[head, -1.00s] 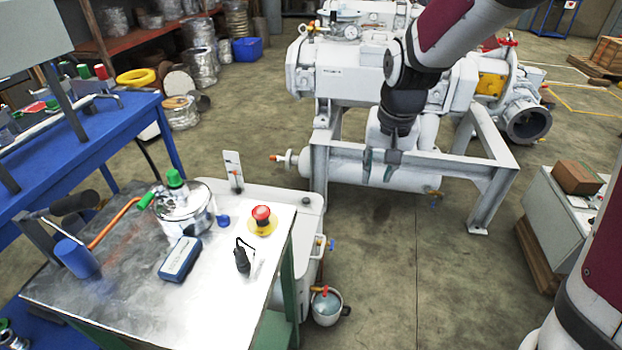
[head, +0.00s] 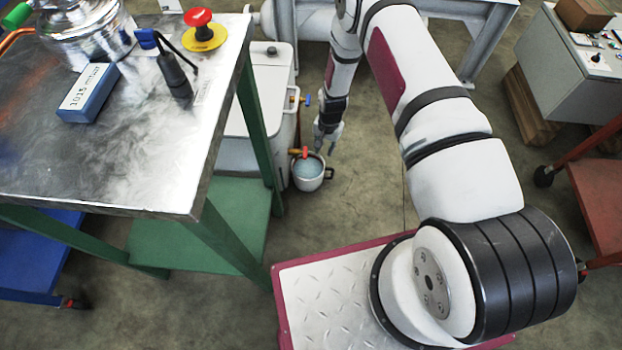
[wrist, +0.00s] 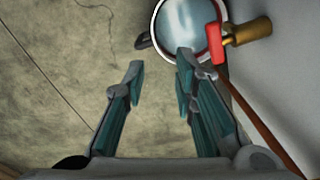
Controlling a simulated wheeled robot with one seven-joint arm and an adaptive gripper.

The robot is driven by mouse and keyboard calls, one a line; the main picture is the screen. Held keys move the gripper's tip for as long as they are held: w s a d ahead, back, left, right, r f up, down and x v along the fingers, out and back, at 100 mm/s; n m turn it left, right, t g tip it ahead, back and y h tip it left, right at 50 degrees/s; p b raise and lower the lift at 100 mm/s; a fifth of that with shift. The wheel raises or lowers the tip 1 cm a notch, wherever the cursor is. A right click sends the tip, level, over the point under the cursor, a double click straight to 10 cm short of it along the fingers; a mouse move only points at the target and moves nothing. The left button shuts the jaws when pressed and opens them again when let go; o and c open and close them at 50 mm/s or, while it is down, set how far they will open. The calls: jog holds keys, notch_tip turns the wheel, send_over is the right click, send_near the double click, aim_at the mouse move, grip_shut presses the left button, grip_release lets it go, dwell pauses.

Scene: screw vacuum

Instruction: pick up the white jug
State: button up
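The white jug (head: 308,172) stands on the floor beside the white tank, under a tap with a red handle. It has a dark handle on its right side in the head view and looks filled with bluish liquid. In the wrist view the jug (wrist: 180,25) is at the top, its dark handle (wrist: 145,40) to the left and the red tap lever over its right side. My gripper (head: 327,148) is low near the jug, at its far right side. In the wrist view my gripper (wrist: 160,72) is open and empty, with its fingertips just short of the jug and handle.
The red-handled tap (wrist: 217,42) and white tank (head: 268,85) are close beside the jug. A metal-topped table (head: 150,135) with green legs stands to the left. A grey control cabinet (head: 580,75) stands to the right. The floor between is clear.

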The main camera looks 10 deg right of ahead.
jog(key=b, duration=0.4)
send_over(321, 178)
notch_tip(321, 178, down, 13)
jog(key=shift+w+f+b, duration=0.15)
jog(key=shift+f+b, duration=1.75)
jog(key=shift+f, duration=1.35)
jog(key=shift+c, duration=0.3)
grip_shut()
jog(key=shift+w+r, duration=0.1)
